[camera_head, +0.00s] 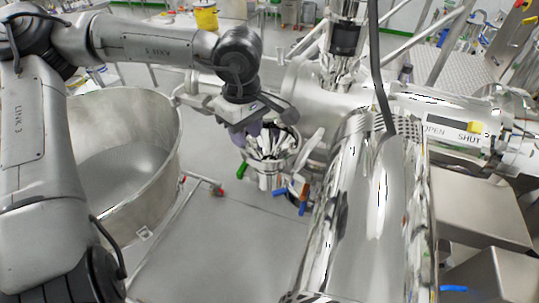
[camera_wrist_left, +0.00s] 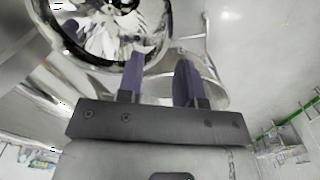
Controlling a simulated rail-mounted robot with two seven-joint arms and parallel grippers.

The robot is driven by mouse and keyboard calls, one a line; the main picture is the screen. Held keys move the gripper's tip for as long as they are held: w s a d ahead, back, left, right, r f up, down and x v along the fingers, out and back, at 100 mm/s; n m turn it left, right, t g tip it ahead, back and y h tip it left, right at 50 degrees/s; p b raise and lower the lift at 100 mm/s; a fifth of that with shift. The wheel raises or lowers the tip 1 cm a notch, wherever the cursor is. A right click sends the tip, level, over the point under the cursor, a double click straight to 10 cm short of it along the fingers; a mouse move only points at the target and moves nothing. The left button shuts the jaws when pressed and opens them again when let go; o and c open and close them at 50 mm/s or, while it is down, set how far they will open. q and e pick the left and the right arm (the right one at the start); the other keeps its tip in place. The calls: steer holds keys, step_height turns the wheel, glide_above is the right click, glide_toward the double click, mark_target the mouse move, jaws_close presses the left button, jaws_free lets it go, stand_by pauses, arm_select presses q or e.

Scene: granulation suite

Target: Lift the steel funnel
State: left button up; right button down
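The steel funnel (camera_head: 272,150) shows in the head view as a shiny round bowl with bright streaked reflections, by the steel machine body. In the left wrist view the funnel (camera_wrist_left: 100,35) fills the upper left, cut off by the top edge. My left gripper (camera_head: 245,132) is at its far-left rim; in the wrist view its two purple fingers (camera_wrist_left: 160,68) stand apart. One finger overlaps the inside of the rim and the other is outside it. Contact with the wall cannot be told. My right gripper is not in view.
A large open steel bowl (camera_head: 155,145) stands to the left. A polished steel cylinder (camera_head: 365,215) is close on the right. Coloured clamp handles (camera_head: 304,196) hang below the funnel. An open/shut plate (camera_head: 455,130) is at right.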

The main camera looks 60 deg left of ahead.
mark_target(246, 152)
arm_select(q)
step_height(246, 152, down, 4)
steer(key=shift+s+a+f+p, duration=0.15)
steer(key=shift+f+p, duration=0.1)
steer(key=shift+p, duration=0.75)
steer(key=shift+f, duration=0.75)
jaws_close()
